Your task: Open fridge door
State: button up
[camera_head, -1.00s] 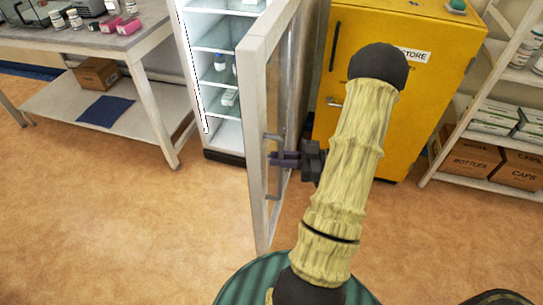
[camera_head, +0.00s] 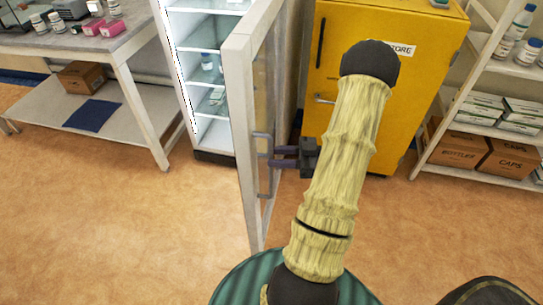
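The fridge (camera_head: 212,137) stands at the upper left of centre, its lit shelves showing. Its glass door (camera_head: 238,95) with a white frame stands swung wide open, seen nearly edge-on and pointing toward me. The door's grey handle (camera_head: 262,135) is on the door's right side. My gripper (camera_head: 284,157) is at the handle, reaching in from the right. Its two dark fingers lie level with the handle's middle, a narrow gap showing between them. Whether they are closed on the handle bar is too small to tell.
A yellow cabinet (camera_head: 430,75) stands behind my arm. A shelf rack with boxes (camera_head: 462,148) is at right. A table (camera_head: 125,45) with bottles and a lower shelf is at left. The orange floor (camera_head: 150,230) is clear left of the door.

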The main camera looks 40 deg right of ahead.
jog(key=v, duration=1.5)
jog(key=shift+d, duration=0.1)
